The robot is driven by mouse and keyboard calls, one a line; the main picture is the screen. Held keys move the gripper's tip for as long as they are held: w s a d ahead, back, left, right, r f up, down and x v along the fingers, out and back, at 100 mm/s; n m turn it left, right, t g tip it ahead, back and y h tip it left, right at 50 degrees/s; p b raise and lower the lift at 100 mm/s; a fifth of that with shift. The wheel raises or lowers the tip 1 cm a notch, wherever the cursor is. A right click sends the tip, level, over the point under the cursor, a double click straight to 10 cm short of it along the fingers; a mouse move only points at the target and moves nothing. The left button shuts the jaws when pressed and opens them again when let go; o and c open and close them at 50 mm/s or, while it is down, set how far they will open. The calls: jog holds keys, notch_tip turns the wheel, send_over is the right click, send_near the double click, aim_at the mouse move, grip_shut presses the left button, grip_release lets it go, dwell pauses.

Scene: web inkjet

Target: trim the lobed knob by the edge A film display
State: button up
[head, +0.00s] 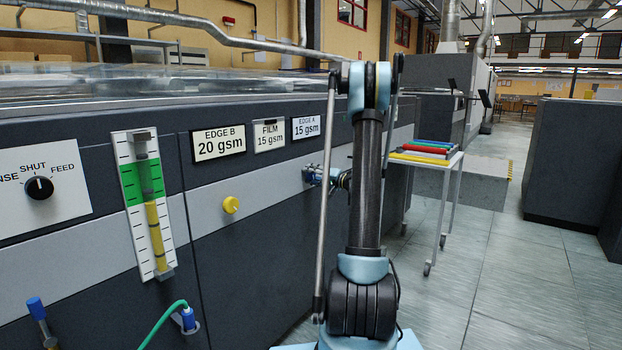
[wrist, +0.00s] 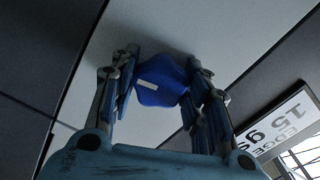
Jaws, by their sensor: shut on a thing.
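The lobed knob (wrist: 166,80) is blue with a pale mark on its face and sits on the light band of the machine's front. My gripper (wrist: 161,72) has its fingers on either side of the knob and is shut on it. The edge A display (head: 305,127) reads 15 gsm; part of it shows tilted in the wrist view (wrist: 289,118). In the head view my gripper (head: 318,177) is at the light band below this display. There my arm and gripper hide the knob.
The film display (head: 269,135) reads 15 gsm and the edge B display (head: 218,142) reads 20 gsm. A sight gauge (head: 143,205) and a selector dial (head: 39,187) are further left. A cart (head: 448,170) with colored items stands behind my arm.

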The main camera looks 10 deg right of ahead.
jog(key=shift+d+m, duration=0.1)
jog(key=shift+m, duration=1.1)
jog(key=o, duration=1.1)
jog(key=shift+w+f, duration=0.1)
jog(key=shift+f, duration=0.05)
jog(key=shift+c, duration=0.2)
jog(key=v, duration=1.2)
